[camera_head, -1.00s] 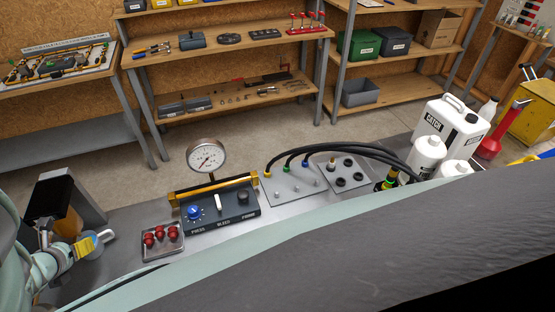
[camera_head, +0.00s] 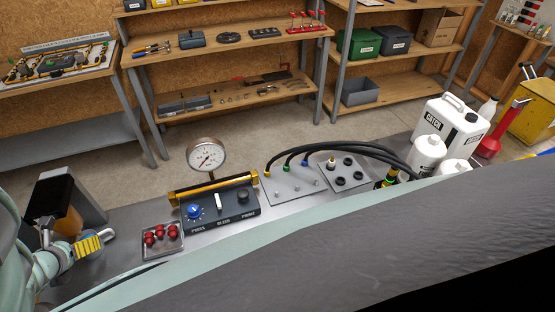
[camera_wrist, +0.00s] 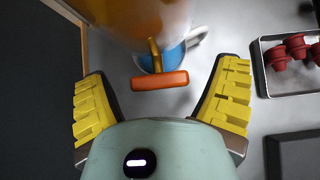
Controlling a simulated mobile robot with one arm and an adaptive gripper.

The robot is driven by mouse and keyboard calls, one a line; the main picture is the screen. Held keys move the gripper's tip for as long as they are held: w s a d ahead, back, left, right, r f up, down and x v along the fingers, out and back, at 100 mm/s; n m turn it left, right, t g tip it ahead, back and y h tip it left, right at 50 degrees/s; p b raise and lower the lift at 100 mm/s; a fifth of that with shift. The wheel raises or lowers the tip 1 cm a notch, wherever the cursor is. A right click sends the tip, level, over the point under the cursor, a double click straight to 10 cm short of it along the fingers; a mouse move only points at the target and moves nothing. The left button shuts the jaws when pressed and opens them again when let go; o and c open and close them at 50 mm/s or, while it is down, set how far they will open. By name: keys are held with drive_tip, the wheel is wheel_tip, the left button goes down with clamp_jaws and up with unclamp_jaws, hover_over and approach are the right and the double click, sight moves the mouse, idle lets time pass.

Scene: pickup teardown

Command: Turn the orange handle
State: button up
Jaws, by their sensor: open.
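The orange handle (camera_wrist: 160,80) is a short crossbar on a brass stem in the middle of the wrist view. Behind it is a blue round part (camera_wrist: 172,58). My gripper (camera_wrist: 161,95) is open, with one yellow ribbed finger on each side of the handle and clear gaps between. The handle appears to lie between the fingers, apart from both; how deep it sits is hard to tell. In the head view my gripper (camera_head: 90,244) is at the far left of the bench, and the handle is hidden there.
A blurred orange, see-through body (camera_wrist: 150,18) sits close above the handle. A metal tray (camera_head: 163,253) of red knobs stands to the right, then a gauge panel (camera_head: 220,218) with a blue dial. Grey bench surface lies between the handle and tray.

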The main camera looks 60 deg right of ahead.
sight(60, 231)
drive_tip(key=shift+s+r, duration=0.1)
drive_tip(key=shift+s, duration=0.15)
drive_tip(key=shift+w+r, duration=0.25)
drive_tip(key=shift+r, duration=0.7)
drive_tip(key=shift+w+r, duration=0.2)
drive_tip(key=shift+r, duration=0.75)
drive_tip(key=shift+s+a+r, duration=0.1)
drive_tip(key=shift+s+r, duration=0.05)
drive_tip(key=shift+r, duration=0.75)
drive_tip(key=shift+s+a+r, duration=0.1)
drive_tip(key=shift+r, duration=0.8)
drive_tip(key=shift+w+d+r, duration=0.1)
drive_tip(key=shift+w+r, duration=0.05)
drive_tip(key=shift+r, duration=1.05)
drive_tip(key=shift+d, duration=0.1)
